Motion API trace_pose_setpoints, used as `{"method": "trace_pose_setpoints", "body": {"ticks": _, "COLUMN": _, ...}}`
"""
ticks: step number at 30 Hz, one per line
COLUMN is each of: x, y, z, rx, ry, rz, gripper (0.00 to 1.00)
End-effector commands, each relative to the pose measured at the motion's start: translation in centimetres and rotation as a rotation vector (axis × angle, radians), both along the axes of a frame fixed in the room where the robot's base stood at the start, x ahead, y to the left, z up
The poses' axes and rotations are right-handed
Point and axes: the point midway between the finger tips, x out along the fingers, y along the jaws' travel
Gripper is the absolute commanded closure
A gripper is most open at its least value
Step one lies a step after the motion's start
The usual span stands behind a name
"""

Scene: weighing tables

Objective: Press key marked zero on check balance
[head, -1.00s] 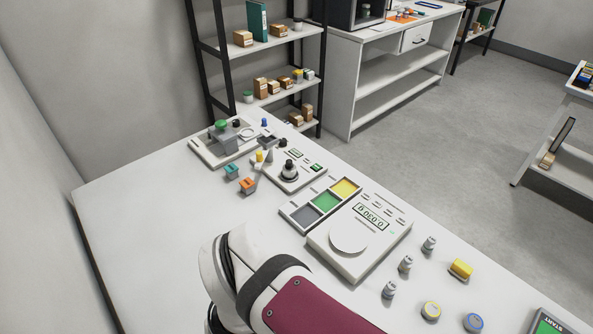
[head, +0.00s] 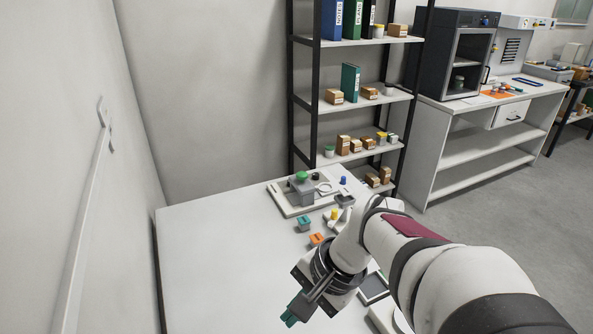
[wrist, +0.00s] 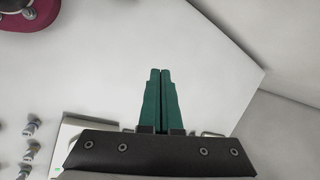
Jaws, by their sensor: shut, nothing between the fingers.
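My gripper (head: 290,317) has teal fingers, closed together and empty, pointing down over the white table. In the wrist view its fingers (wrist: 160,100) lie side by side above bare tabletop. The white balance (head: 382,318) with a round pan is mostly hidden behind my arm in the head view; only a left part shows, right of my gripper. Its display and keys are hidden there. In the wrist view a white device edge (wrist: 74,130) shows at lower left, partly behind the gripper body; I cannot read any key marked zero.
A grey tray compartment (head: 373,288) lies beside the balance. Several small bottles (wrist: 30,130) show in the wrist view. The table's left part is clear.

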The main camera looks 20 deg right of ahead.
Motion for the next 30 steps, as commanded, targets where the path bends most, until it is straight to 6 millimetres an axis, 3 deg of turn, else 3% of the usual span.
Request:
{"method": "trace_pose_setpoints", "body": {"ticks": 3, "x": 3.1, "y": -5.1, "z": -0.3, "rx": 0.058, "ry": -0.034, "rz": -0.205, "gripper": 1.00}}
{"method": "trace_pose_setpoints", "body": {"ticks": 6, "x": 4.9, "y": -9.8, "z": -0.7, "rx": 0.099, "ry": -0.068, "rz": -0.370, "gripper": 1.00}}
{"method": "trace_pose_setpoints", "body": {"ticks": 13, "x": 5.9, "y": -21.1, "z": -2.4, "rx": 0.172, "ry": -0.146, "rz": -0.718, "gripper": 1.00}}
{"method": "trace_pose_setpoints", "body": {"ticks": 17, "x": 4.8, "y": -27.4, "z": -3.8, "rx": 0.202, "ry": -0.191, "rz": -0.901, "gripper": 1.00}}
{"method": "trace_pose_setpoints", "body": {"ticks": 24, "x": 0.1, "y": -37.8, "z": -6.6, "rx": 0.245, "ry": -0.270, "rz": -1.218, "gripper": 1.00}}
{"method": "trace_pose_setpoints", "body": {"ticks": 30, "x": -4.0, "y": -43.2, "z": -8.6, "rx": 0.265, "ry": -0.319, "rz": -1.398, "gripper": 1.00}}
